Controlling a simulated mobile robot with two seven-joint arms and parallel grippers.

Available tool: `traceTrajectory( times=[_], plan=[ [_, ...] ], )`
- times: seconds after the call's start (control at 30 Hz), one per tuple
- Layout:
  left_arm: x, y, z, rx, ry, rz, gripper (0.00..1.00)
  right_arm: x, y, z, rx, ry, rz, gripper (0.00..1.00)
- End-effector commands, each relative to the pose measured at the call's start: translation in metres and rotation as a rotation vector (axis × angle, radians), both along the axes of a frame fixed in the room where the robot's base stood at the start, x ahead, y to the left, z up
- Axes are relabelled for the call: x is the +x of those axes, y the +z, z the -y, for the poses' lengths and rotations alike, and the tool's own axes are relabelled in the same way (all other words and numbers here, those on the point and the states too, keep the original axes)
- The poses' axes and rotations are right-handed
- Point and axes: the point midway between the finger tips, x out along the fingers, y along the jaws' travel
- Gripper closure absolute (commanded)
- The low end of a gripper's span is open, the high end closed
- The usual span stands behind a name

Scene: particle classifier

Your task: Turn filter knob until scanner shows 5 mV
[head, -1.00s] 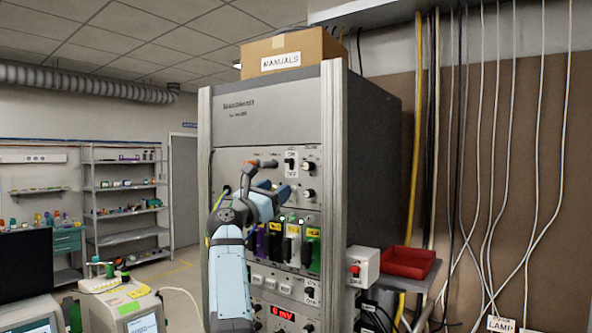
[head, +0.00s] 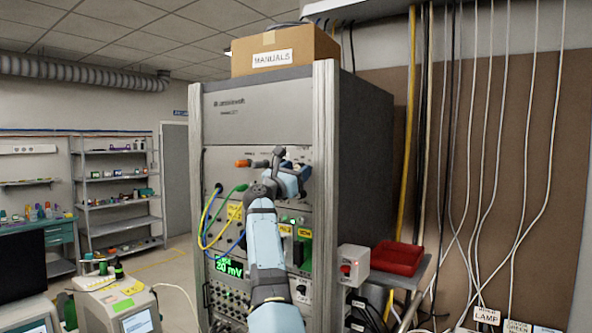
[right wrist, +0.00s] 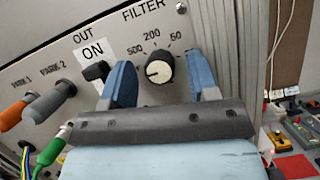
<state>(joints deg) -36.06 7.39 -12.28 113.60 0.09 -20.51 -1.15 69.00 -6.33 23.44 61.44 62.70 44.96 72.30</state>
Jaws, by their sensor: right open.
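In the right wrist view the filter knob (right wrist: 160,69) is a round dark knob with a pale face and a dark pointer line, under the FILTER label. In the head view my right gripper (head: 290,180) is at the cabinet panel and hides the knob. A green display (head: 228,268) reads 20 mV. My left gripper is not in view.
A black ON switch (right wrist: 96,71) stands close left of the fingers. Orange (right wrist: 12,115) and grey (right wrist: 45,106) plugs are farther left. Coloured cables (head: 208,225) hang on the cabinet front. A box with a red button (head: 346,269) and a red tray (head: 397,257) are at right.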

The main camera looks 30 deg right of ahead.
Motion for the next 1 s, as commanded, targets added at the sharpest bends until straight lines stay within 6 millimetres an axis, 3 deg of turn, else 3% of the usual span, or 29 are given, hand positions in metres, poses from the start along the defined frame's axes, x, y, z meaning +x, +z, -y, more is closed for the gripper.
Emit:
traceTrajectory(
  times=[0.1,0.13,0.33,0.67,1.0],
  plan=[
    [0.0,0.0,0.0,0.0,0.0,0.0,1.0,0.0,0.0,0.0,0.0,0.0,0.0,0.45],
    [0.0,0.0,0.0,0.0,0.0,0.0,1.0,0.0,0.0,0.0,0.0,0.0,0.0,0.5],
    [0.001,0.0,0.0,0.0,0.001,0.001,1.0,0.0,0.0,0.0,0.0,0.0,0.0,0.95],
    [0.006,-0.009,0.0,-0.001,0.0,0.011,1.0,0.0,-0.003,0.0,0.015,-0.001,0.037,0.95],
    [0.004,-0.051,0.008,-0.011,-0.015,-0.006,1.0,0.001,-0.004,-0.001,0.097,-0.001,0.24,0.94]
  ],
)
